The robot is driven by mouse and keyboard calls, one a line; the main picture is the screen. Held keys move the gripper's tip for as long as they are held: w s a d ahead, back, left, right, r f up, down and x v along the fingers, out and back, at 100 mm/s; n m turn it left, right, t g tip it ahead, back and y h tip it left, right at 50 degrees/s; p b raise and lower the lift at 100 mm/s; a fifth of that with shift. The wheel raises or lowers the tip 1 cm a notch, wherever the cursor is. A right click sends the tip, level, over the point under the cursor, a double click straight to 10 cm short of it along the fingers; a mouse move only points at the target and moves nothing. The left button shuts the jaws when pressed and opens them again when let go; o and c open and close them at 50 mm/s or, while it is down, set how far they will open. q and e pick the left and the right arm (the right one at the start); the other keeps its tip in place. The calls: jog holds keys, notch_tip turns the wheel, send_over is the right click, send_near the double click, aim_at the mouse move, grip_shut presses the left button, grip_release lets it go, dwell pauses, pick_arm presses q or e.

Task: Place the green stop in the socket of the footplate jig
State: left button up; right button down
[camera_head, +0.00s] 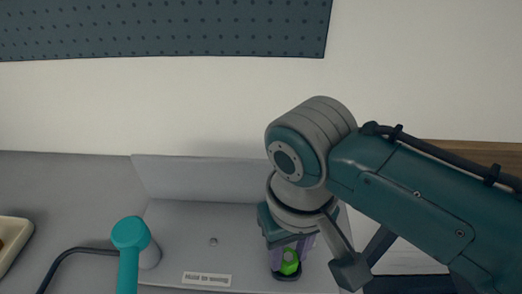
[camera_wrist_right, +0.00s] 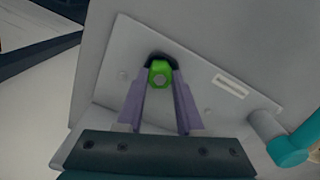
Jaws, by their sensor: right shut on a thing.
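The green stop (camera_head: 290,263) is between the purple fingers of my right gripper (camera_head: 290,256), which is shut on it. In the right wrist view, the stop (camera_wrist_right: 159,73) is a green hexagonal piece between the fingertips (camera_wrist_right: 160,82). The dark socket (camera_wrist_right: 160,57) shows directly behind the stop there, and its dark rim (camera_head: 287,276) shows below the stop in the head view. I cannot tell whether the stop is inside the socket or just over it. The footplate jig (camera_head: 180,225) is a grey plate with a raised back panel. My left gripper is out of view.
A teal round-headed piece (camera_head: 130,233) with a grey cylinder and dark cable stands at the jig's left. A pale tray (camera_head: 12,240) lies at the far left. A dark pegboard (camera_head: 160,28) hangs above. The jig's plate between teal piece and gripper is mostly clear.

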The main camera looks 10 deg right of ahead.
aim_at(288, 256)
jog(key=shift+f, duration=0.15)
jog(key=c, duration=0.5)
grip_release()
jog(key=shift+c, duration=0.2)
notch_tip(288, 256, up, 12)
jog(key=p, duration=0.4)
jog(key=s+d+r+t, duration=0.2)
jog(key=s+d+t, duration=0.1)
jog(key=s+d, duration=0.6)
jog(key=s, duration=0.3)
jog(key=shift+d+r+n+t, duration=0.2)
jog(key=shift+n+t, duration=0.1)
jog(key=shift+s, duration=0.1)
